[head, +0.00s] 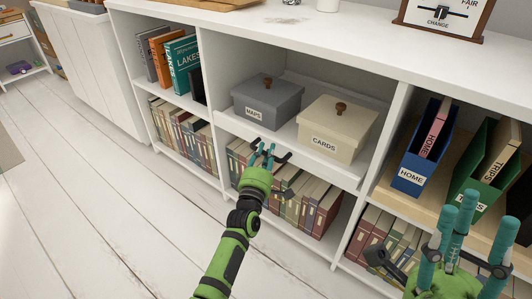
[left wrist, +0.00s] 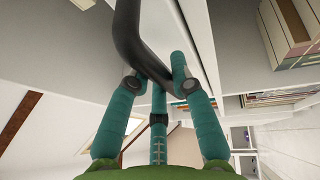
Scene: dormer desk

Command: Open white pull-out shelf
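My right gripper (head: 478,222) is open and empty at the lower right.
Rows of books (head: 300,205) stand below the shelf. A blue HOME file box (head: 422,165) and a green TRIPS file box (head: 480,178) stand in the right bay, close to my right gripper. The white plank floor (head: 120,220) before the cabinet is clear.

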